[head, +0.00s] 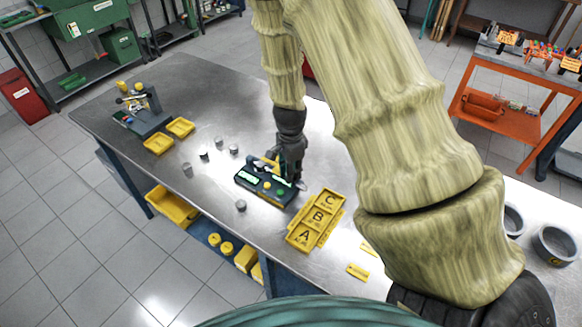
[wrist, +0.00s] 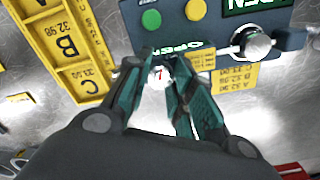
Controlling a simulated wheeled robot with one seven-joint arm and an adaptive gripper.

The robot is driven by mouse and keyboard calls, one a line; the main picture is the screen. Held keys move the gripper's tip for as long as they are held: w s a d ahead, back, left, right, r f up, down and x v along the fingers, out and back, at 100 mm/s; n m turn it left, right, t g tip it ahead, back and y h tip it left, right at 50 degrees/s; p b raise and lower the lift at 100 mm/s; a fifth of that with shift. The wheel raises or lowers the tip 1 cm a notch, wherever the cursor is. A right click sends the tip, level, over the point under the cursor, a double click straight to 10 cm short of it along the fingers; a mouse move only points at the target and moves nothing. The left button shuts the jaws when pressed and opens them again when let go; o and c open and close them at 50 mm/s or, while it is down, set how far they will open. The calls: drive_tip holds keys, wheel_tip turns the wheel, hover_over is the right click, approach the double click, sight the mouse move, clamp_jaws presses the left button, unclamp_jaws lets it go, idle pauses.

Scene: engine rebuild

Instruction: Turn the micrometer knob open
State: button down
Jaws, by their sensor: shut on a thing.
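The micrometer station is a dark box (head: 262,188) on the metal bench, with green and yellow buttons and lit displays. In the wrist view its panel (wrist: 222,28) shows the word OPEN on a green display and on a label beside my fingers. My gripper (head: 297,180) is at the right end of the box. In the wrist view my gripper (wrist: 160,68) has its two green fingers closed around a small pale round knob (wrist: 160,75) with a red mark, taken as the micrometer knob. The fingers hide its sides. A silver rounded part (wrist: 257,45) sits to the right.
A yellow tray marked A, B, C (head: 317,219) lies close to the box on the right. Several grey cylinders (head: 203,154) stand on the bench to the left. Yellow bins (head: 159,144) and a fixture (head: 146,115) stand at the far left.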

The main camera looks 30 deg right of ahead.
drive_tip(key=shift+w+r+m+p, duration=0.15)
drive_tip(key=shift+m+p, duration=0.2)
drive_tip(key=shift+m, duration=0.55)
drive_tip(key=c, duration=1.2)
unclamp_jaws()
drive_tip(key=shift+a, duration=0.1)
wheel_tip(320, 180, up, 12)
drive_tip(key=shift+f, duration=0.1)
